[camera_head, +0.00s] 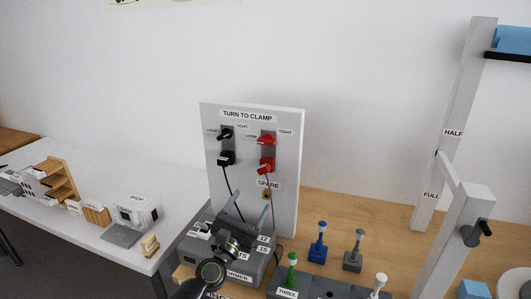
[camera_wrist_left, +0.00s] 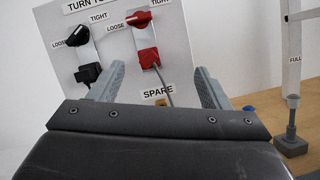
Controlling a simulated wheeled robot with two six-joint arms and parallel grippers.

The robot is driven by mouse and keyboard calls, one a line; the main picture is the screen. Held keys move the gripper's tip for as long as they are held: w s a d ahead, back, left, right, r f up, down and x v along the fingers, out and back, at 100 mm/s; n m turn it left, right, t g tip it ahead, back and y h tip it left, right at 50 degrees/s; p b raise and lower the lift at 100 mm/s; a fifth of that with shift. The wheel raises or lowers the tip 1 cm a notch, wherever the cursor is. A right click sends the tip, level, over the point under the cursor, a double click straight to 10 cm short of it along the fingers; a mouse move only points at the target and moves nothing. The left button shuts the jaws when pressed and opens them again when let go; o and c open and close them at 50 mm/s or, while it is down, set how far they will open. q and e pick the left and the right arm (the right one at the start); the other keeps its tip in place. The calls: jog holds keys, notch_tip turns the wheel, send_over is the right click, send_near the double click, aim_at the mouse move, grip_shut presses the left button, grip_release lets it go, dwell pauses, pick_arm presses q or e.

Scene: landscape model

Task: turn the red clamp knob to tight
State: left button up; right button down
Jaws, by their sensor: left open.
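The red clamp knob (camera_head: 266,139) is on the upright white panel (camera_head: 291,180), between a LOOSE label on its left and a TIGHT label on its right. It also shows near the top of the left wrist view (camera_wrist_left: 139,18). Its narrow end seems to point left, toward LOOSE. A red block with a cable sits below it (camera_wrist_left: 148,58). My left gripper (camera_head: 249,200) is open and empty, in front of and below the knob, its fingers apart and not touching it. The fingers also show in the left wrist view (camera_wrist_left: 157,70). My right gripper is not in view.
A black knob (camera_head: 225,134) with a black block and cable sits left of the red one. A grey box (camera_head: 255,262) stands below the panel. Blue, grey and green pegs (camera_head: 318,243) stand at right. A white post frame (camera_head: 450,230) with a dark handle is further right.

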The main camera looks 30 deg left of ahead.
pick_arm(q)
notch_tip(320, 180, up, 3)
jog(key=a+n+y, duration=0.1)
jog(key=n+y, duration=0.1)
jog(key=n, duration=0.2)
jog(key=n+p, duration=0.1)
jog(key=p, duration=0.1)
send_near(265, 143)
jog(key=x, duration=0.8)
jog(key=shift+f, duration=0.15)
jog(key=shift+w+a+r, duration=0.15)
jog(key=shift+w+r, duration=0.15)
jog(key=shift+w, duration=0.3)
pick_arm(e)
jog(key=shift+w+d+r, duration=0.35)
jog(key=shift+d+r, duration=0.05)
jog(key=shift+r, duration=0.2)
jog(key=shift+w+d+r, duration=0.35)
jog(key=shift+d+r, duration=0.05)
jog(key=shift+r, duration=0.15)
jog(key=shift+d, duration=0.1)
pick_arm(q)
jog(key=c, duration=1)
